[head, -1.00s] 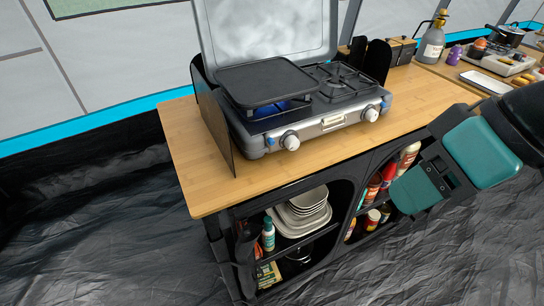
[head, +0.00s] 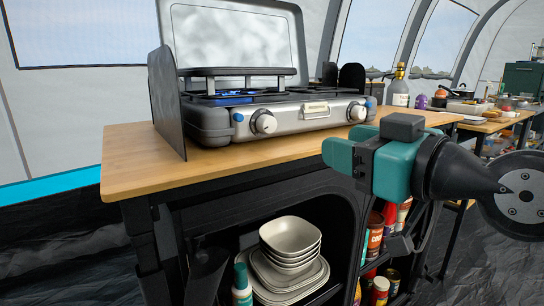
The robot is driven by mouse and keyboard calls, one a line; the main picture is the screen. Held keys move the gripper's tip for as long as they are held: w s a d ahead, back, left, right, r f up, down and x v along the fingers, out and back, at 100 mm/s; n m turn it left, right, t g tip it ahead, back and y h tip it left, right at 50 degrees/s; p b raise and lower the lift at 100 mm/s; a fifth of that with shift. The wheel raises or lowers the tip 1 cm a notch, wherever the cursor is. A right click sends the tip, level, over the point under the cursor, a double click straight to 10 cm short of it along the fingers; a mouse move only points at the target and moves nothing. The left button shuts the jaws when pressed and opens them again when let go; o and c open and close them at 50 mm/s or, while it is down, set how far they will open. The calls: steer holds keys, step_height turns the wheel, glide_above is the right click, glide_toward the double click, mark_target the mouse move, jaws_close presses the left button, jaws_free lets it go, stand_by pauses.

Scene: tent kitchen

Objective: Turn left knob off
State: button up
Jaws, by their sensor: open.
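The camping stove (head: 285,118) stands on the wooden counter with its lid up. Its left knob (head: 263,122) is silver and sits on the front panel at the left. The right knob (head: 357,112) is on the same panel at the right. A blue flame (head: 232,98) shows under the griddle plate (head: 238,73) on the left burner. My gripper (head: 338,155), teal and black, is in front of the counter, right of and below the left knob, and apart from both knobs. It points left and is open, with nothing seen in it.
The wooden counter (head: 135,170) has a bare left end and front strip. A dark windshield panel (head: 166,103) stands at the stove's left. Shelves below hold stacked bowls (head: 290,240) and cans. A spray bottle (head: 398,87) stands behind at the right.

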mark_target(271, 124)
steer(key=p+x, duration=0.8)
steer(key=x, duration=0.9)
steer(key=shift+w+a+r+p, duration=0.1)
steer(key=shift+w+p, duration=0.1)
steer(key=shift+p, duration=0.2)
steer(key=shift+c, duration=0.2)
